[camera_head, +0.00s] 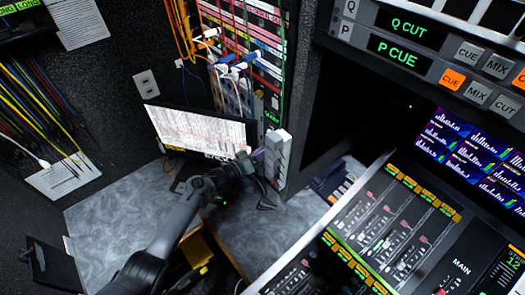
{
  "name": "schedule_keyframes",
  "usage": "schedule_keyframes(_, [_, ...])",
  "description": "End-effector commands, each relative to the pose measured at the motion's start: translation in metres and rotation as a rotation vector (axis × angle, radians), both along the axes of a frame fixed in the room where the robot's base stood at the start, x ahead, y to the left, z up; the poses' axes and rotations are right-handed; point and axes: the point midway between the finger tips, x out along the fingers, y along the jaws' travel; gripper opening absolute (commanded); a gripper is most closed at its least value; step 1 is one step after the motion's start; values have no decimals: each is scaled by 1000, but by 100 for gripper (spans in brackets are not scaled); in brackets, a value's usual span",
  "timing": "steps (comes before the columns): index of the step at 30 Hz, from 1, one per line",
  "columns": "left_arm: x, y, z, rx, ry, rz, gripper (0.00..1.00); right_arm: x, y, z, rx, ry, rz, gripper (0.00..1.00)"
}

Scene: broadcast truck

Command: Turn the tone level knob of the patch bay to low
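The patch bay (262,47) is the tall rack at the top centre, with rows of labelled strips and orange, red, green, white and blue cables plugged in. A small green-lit readout (272,117) sits low on its right side. I cannot make out the tone level knob or its setting; it is too small or hidden. My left gripper (250,166) is at the end of the dark arm from the lower left. It is below the patch bay, near the lower right corner of the screen. Its fingers are dark and blurred, so their opening is unclear. My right gripper is not in view.
A lit screen (198,131) stands left of the gripper. A white-grey socket block (277,157) is close on its right. A grey desk top (110,222) lies below. A mixing console (395,235) fills the lower right.

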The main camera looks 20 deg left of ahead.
Motion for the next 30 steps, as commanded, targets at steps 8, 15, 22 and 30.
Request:
schedule_keyframes(8, [0, -1, 1, -90, 53, -1, 0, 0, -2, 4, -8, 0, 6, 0])
schedule_keyframes(15, [0, 0, 0, -114, 67, -1, 0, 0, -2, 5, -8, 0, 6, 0])
schedule_keyframes(22, [0, 0, 0, -114, 67, -1, 0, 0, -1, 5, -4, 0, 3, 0])
schedule_keyframes(30, [0, 0, 0, -113, 66, -1, 54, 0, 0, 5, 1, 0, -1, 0])
